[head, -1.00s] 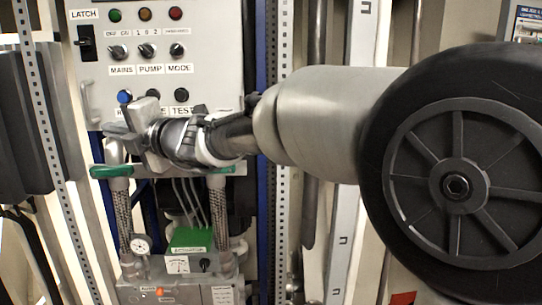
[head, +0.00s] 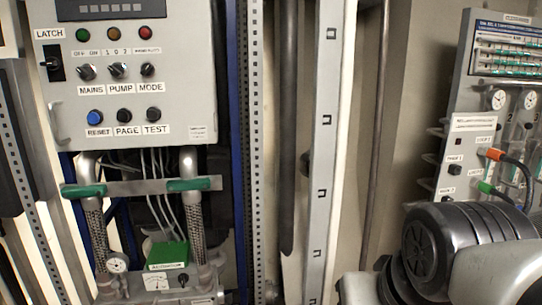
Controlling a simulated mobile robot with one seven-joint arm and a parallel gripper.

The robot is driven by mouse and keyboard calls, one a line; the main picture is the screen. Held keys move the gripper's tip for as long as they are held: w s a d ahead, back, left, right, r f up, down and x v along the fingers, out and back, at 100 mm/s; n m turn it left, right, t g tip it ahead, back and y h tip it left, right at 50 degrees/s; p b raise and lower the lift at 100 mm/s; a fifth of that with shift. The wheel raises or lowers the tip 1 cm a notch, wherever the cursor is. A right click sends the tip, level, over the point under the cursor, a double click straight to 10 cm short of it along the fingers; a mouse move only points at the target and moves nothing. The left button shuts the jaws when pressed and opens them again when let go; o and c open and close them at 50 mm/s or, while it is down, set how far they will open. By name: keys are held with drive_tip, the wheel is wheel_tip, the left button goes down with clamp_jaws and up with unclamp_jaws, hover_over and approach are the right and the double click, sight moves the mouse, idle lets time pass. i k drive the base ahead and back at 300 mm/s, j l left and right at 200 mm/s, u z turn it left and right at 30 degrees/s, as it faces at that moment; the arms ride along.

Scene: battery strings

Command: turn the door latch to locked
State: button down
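The door latch (head: 53,63) is a small dark switch on a black plate, under the label LATCH, at the upper left of the grey control box door. Its lever appears to point sideways to the left, but it is too small to tell its setting. My gripper is not in view. Only part of my arm shows at the lower right, well away from the latch.
The door has a pale handle (head: 57,120), MAINS, PUMP and MODE knobs (head: 117,70), and a blue RESET button (head: 95,117). Green-handled pipes (head: 195,184) stand below. A panel with gauges and cables (head: 480,130) stands at the right.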

sight(52, 63)
drive_tip(key=u, duration=1.25)
